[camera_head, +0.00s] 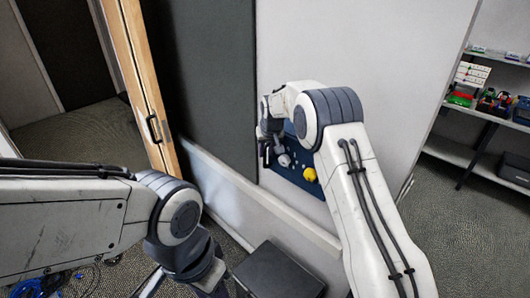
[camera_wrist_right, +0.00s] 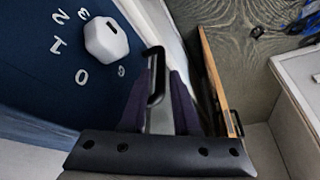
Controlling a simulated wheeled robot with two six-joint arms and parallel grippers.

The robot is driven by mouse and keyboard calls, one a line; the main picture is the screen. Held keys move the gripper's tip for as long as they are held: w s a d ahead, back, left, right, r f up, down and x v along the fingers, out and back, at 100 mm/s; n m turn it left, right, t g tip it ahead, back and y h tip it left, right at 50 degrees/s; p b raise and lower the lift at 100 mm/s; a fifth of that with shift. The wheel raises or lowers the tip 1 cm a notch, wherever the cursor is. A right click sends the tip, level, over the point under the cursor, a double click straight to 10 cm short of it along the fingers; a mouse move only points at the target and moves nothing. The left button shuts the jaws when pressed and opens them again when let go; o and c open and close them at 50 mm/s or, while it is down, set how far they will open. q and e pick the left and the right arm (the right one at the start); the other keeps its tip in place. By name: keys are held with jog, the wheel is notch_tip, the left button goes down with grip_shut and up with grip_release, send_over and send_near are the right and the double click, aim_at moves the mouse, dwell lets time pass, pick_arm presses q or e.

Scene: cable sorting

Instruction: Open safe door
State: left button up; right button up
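The dark blue safe front (camera_head: 298,178) is set low in the pale wall. A black bar handle (camera_wrist_right: 156,72) stands out beside the blue front in the right wrist view. My right gripper (camera_wrist_right: 160,85) is open, with its dark fingers on either side of the handle. The handle lies close to the left finger, with a narrow gap on the right; contact is unclear. In the head view my right gripper (camera_head: 266,148) is partly hidden by its arm. My left gripper (camera_head: 208,290) is cut off at the bottom edge.
A wooden-edged door (camera_head: 140,75) with a black handle (camera_head: 153,128) is at the left. A black box (camera_head: 280,270) sits below the safe. Shelves with small items (camera_head: 490,100) stand at the right. Blue cables (camera_head: 45,284) lie at the lower left.

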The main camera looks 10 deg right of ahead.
aim_at(265, 155)
jog(key=p+x, duration=0.1)
jog(key=x, duration=0.2)
jog(key=shift+w+f+p, duration=0.2)
jog(key=shift+p, duration=0.15)
jog(key=shift+w+a+f, duration=0.1)
jog(key=shift+w+f, duration=0.1)
jog(key=shift+f, duration=0.35)
grip_shut()
dwell(0.7)
